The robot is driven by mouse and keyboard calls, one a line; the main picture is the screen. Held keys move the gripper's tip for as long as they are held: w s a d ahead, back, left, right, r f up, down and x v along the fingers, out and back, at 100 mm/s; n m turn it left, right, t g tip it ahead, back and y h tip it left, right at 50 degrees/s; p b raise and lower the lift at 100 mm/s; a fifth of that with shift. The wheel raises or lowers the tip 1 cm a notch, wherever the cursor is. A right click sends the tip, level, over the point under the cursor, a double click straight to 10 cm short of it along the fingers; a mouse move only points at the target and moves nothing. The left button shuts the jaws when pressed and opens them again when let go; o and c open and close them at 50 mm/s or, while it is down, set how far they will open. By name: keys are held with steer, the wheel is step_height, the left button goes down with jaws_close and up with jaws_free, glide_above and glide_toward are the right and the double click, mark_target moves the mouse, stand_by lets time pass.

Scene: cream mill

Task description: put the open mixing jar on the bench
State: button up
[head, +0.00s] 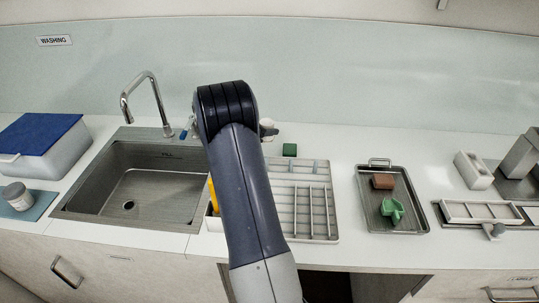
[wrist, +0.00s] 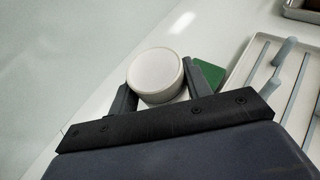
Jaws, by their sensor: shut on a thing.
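My gripper (wrist: 158,80) is shut on a round white jar (wrist: 155,72), with one dark finger on each side of it. Its pale round top faces the wrist camera; I cannot tell whether this is an open mouth or a flat cover. In the head view my arm hides most of the gripper. A small whitish part (head: 267,128) shows just right of the arm's end, near the back of the bench (head: 330,140). I cannot tell whether the jar touches the bench.
A green block (head: 289,150) lies close by, beside a white divided tray (head: 325,212). A sink (head: 150,190) with a tap is on the left. A metal tray (head: 400,225) holds a brown block and a green scoop. A lidded jar (head: 18,196) stands far left.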

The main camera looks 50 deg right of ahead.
mark_target(266, 141)
step_height(266, 141, down, 6)
steer(key=shift+r+p, duration=0.25)
steer(key=shift+p, duration=0.35)
steer(key=shift+f, duration=0.15)
steer(key=shift+f+b, duration=0.2)
steer(key=shift+b, duration=0.15)
steer(key=o, duration=0.9)
steer(key=shift+r, duration=0.1)
steer(key=shift+o, duration=0.2)
steer(key=shift+r+p, duration=0.2)
steer(key=shift+p, duration=0.2)
steer(key=b+v, duration=0.3)
steer(key=v, duration=0.7)
steer(key=shift+a+b, duration=0.4)
steer(key=shift+a+r, duration=0.35)
steer(key=shift+a, duration=0.2)
